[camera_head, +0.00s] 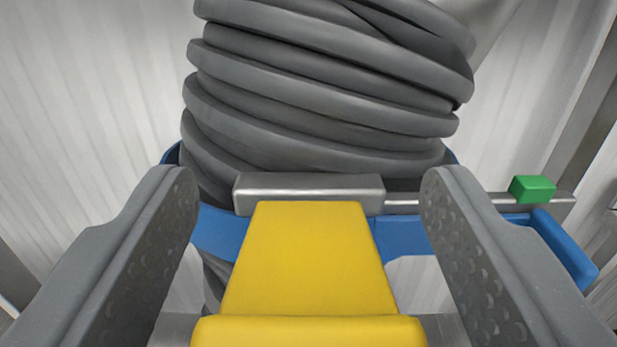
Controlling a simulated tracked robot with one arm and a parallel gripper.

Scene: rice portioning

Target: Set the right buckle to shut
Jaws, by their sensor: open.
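My gripper (310,188) is open, with one grey dimpled finger at the left and one at the right. Between the fingers is a wide yellow lever-like piece (308,265), which looks like the buckle's handle. It points toward me and ends in a thicker yellow lip. I see a gap between it and each finger. Its far end meets a grey metal block (308,188), on a blue band (218,232). Nothing in view labels it as the right buckle. The lower part of the yellow piece is cut off by the frame edge.
A thick coil of dark grey hose (320,95) rises behind the metal block. A metal bar (403,202) runs right, behind my right finger, to a green block (532,189). A blue arm-like piece (565,250) is below it. Pale ribbed walls (85,110) stand behind.

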